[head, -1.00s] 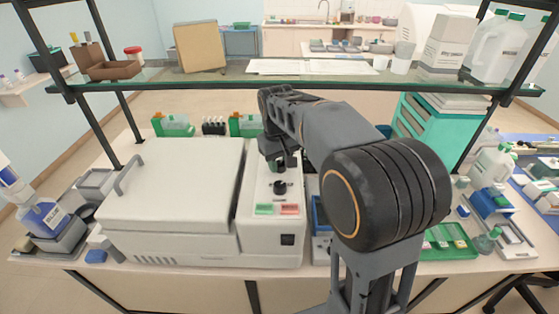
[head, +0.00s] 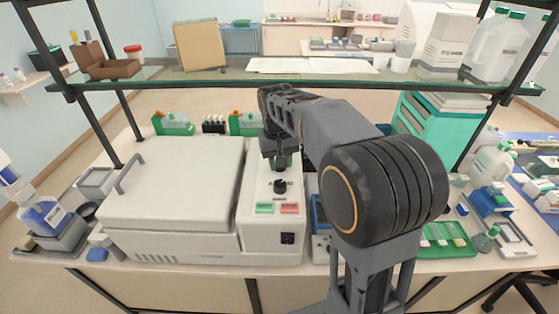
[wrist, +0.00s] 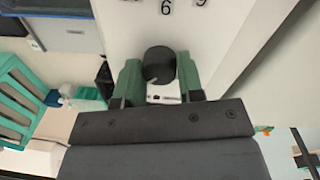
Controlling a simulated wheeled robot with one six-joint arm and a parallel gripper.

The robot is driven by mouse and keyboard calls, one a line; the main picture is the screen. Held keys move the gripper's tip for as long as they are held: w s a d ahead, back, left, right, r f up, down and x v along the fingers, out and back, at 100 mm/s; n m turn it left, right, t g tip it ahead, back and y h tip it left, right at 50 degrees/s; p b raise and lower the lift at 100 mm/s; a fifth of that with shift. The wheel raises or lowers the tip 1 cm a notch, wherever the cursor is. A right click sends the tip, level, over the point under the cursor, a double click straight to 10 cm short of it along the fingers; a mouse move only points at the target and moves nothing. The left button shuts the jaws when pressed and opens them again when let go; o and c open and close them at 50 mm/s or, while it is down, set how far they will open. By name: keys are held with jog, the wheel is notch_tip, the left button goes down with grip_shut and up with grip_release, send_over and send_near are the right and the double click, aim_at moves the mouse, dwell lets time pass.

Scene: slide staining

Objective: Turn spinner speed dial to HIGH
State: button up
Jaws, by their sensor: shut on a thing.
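The spinner (head: 170,200) is a white machine with a closed lid and a control panel on its right side. A black front dial (head: 280,186) sits on this panel, above a green button (head: 265,208) and a red button (head: 290,208). My gripper (head: 278,162) is at the panel behind that dial. In the wrist view, the green fingers of my gripper (wrist: 158,78) are shut on a round black dial (wrist: 158,62), one on each side. The digits 6 and 9 show beyond it. The dial's pointer and the word HIGH cannot be made out.
A glass shelf (head: 230,84) with boxes and bottles spans above the bench. Racks with green parts (head: 173,124) stand behind the spinner. A green slide tray (head: 440,240) lies to the right. My arm hides part of the bench.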

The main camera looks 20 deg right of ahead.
jog(key=o, duration=0.9)
jog(key=r, duration=1.3)
jog(key=shift+a+r, duration=0.4)
